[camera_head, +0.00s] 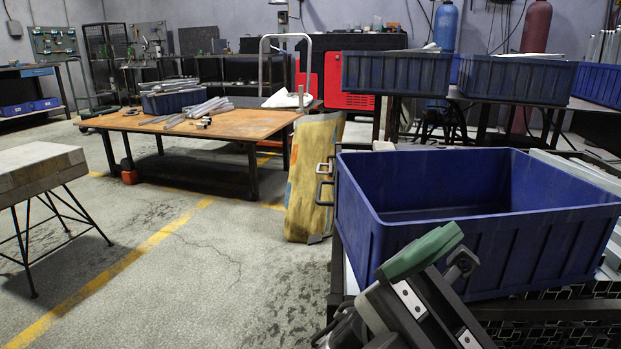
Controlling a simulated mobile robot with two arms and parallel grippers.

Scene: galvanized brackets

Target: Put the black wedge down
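My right gripper (442,262) shows at the bottom right, in front of the large blue bin (470,237). Its dark body carries pale metal strips, and a green piece sticks up at its upper end. The view does not show whether its fingers are open or shut, or what lies between them. I cannot pick out a black wedge for certain against the dark gripper parts. The part of the bin that shows inside is empty. My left gripper is not in view.
A brown-topped table (225,124) with metal pieces and a small blue bin (172,102) stands at the back left. A grey-topped stand (38,168) is at the left edge. A worn yellowish panel (312,175) leans left of the large bin. The floor between is clear.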

